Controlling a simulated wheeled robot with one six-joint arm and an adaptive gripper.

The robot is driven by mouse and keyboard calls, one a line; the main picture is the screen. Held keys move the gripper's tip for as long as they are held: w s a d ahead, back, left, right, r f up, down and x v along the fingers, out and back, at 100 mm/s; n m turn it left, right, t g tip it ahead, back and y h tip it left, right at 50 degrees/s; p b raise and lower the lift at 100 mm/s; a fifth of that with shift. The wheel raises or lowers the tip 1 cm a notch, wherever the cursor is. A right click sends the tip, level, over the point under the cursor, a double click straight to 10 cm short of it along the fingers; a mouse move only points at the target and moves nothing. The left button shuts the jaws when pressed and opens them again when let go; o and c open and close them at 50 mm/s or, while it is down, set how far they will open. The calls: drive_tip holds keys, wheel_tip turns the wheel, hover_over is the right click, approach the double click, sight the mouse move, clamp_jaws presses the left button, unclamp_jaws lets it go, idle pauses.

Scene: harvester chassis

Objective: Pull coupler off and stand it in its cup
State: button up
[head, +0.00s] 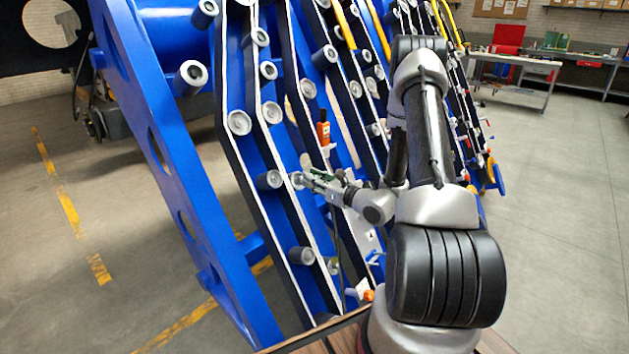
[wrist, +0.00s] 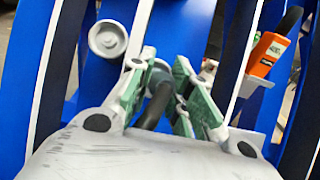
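My gripper (wrist: 165,62) is among the blue frame plates, left of the orange-and-black tool. Its green-padded fingers sit close on either side of a dark, tube-like piece, seemingly the coupler (wrist: 160,90). The fingers appear shut on it, and its far end, near the fingertips, looks greyish. A dark curved part runs from it back toward the wrist. In the head view my gripper (head: 312,182) reaches left into the frame, and the coupler is too small to make out there. I cannot clearly pick out the coupler's cup.
The blue chassis frame (head: 180,150) has tall plates and several grey rollers (wrist: 107,39) projecting close to my gripper. An orange-and-black tool (wrist: 270,50) sits upright to the right. A small orange item (head: 369,295) is low by the wooden edge. Open floor (head: 560,200) lies right.

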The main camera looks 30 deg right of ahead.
clamp_jaws()
drive_tip(key=shift+s+d, duration=0.1)
drive_tip(key=shift+s, duration=0.05)
drive_tip(key=shift+s+d+r, duration=0.25)
drive_tip(key=shift+s+r, duration=0.2)
drive_tip(key=shift+s, duration=0.2)
drive_tip(key=shift+s+d+r, duration=0.25)
drive_tip(key=shift+s+r, duration=0.2)
drive_tip(key=shift+s, duration=0.2)
